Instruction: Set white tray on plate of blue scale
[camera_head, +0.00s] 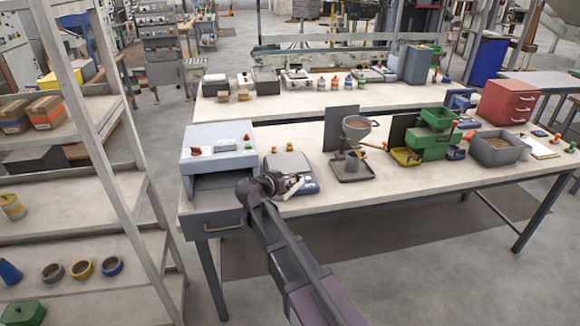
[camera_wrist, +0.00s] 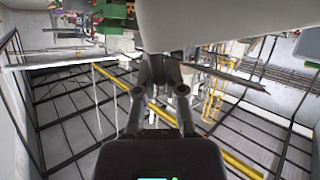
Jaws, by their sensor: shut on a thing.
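The blue scale (camera_head: 308,188) stands on the near bench, with its grey plate (camera_head: 288,164) on top. My gripper (camera_head: 278,184) is at the front of the scale, and my arm hides part of its left side. In the wrist view my gripper (camera_wrist: 166,62) is shut at the lower edge of a large pale surface, which I take to be the white tray (camera_wrist: 205,22). Only part of this surface shows there. In the head view I cannot clearly make out the tray or tell whether it touches the plate.
A grey-blue box machine (camera_head: 218,146) stands close left of the scale. A hopper stand (camera_head: 354,165) is to its right, then a green machine (camera_head: 430,143). Two small yellow-brown knobs (camera_head: 289,147) sit behind the scale. A shelf rack (camera_head: 150,205) stands left.

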